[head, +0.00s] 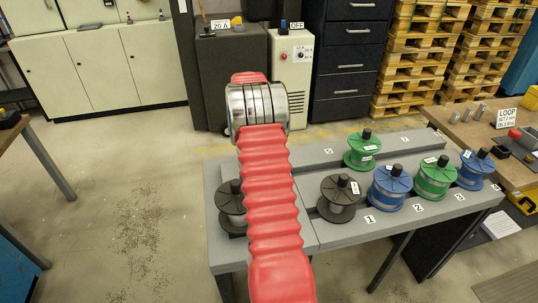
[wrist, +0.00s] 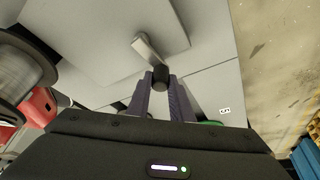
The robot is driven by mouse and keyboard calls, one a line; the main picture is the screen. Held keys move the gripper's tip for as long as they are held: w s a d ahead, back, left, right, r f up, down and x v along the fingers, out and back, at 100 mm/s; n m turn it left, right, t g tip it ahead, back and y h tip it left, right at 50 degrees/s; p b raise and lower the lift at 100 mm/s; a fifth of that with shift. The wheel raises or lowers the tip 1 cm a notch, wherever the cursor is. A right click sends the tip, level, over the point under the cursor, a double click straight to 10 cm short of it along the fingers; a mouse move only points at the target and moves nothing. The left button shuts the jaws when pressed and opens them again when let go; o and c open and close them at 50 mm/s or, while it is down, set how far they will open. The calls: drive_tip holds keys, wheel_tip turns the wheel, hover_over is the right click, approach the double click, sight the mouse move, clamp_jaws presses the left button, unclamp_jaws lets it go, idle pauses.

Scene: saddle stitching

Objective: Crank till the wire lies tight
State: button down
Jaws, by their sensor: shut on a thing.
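In the wrist view my gripper (wrist: 161,88) has its two purple fingers shut on the black knob (wrist: 160,74) of a crank. The crank's flat metal arm (wrist: 146,46) runs from the knob up and left over a grey surface. In the head view my own red arm hides the gripper and the crank. A dark spool (head: 230,207) sits just left of my arm, partly covered by it. A grey spool (wrist: 14,72) also shows at the left edge of the wrist view. I cannot make out the wire or its tightness.
On the grey bench (head: 300,222), right of my arm, stand a dark spool (head: 338,199), a blue spool (head: 388,187), green spools (head: 433,179) and another blue spool (head: 473,170). A brown table (head: 480,131) stands at the right. Floor at the left is clear.

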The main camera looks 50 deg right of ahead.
drive_tip(key=shift+a, duration=0.1)
drive_tip(key=c, duration=1.6)
unclamp_jaws()
drive_tip(key=shift+r, duration=0.1)
drive_tip(key=v, duration=1.3)
drive_tip(key=shift+w+r, duration=0.1)
drive_tip(key=shift+r, duration=0.15)
